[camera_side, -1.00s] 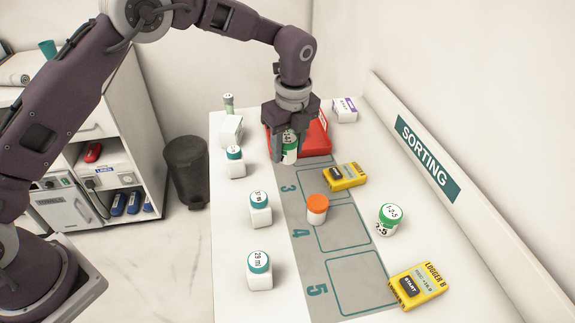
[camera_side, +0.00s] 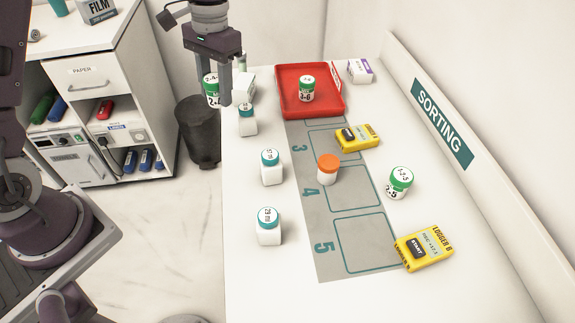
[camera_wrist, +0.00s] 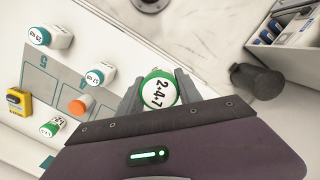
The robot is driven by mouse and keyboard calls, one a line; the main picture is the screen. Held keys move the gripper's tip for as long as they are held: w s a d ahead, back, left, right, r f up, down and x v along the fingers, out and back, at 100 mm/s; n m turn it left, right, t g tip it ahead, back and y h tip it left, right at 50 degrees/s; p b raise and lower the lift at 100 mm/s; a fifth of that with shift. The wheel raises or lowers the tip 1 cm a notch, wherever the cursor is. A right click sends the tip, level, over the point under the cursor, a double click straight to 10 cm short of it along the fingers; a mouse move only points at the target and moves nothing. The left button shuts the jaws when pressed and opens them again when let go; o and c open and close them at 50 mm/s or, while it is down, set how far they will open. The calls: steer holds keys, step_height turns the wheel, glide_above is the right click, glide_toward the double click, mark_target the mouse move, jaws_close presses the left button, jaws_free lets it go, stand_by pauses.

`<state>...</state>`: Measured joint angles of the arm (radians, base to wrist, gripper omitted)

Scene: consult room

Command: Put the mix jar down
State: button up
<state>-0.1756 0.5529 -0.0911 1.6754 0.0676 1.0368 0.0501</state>
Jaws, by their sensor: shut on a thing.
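My gripper (camera_side: 212,90) is shut on a white jar with a green lid (camera_side: 211,84), whose label reads 2+4+7 in the wrist view (camera_wrist: 158,92). I hold this jar in the air at the table's far left edge, and it overlaps the bin and floor in the side view. A second green-lidded jar (camera_side: 307,89) stands in the red tray (camera_side: 284,106); its label ends in 6. A third green-lidded jar, marked 1-2-5 (camera_side: 400,182), stands on the table to the right of the grey strip. No label says "mix".
Several teal-lidded white bottles line the table's left side, such as one (camera_side: 269,225) at the front. An orange-lidded jar (camera_side: 328,169) stands on the numbered grey strip (camera_side: 328,258). Two yellow loggers (camera_side: 357,137) (camera_side: 424,249) lie right. A dark bin (camera_side: 199,140) stands on the floor.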

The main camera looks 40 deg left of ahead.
steer(key=w+d, duration=0.3)
steer(key=d, duration=0.6)
steer(key=m, duration=0.3)
glide_above(346, 236)
step_height(346, 236, down, 3)
steer(key=f, duration=1)
steer(key=shift+w+d, duration=0.1)
steer(key=shift+w, duration=0.1)
steer(key=shift+f, duration=0.1)
steer(key=o, duration=1.4)
steer(key=shift+c, duration=0.2)
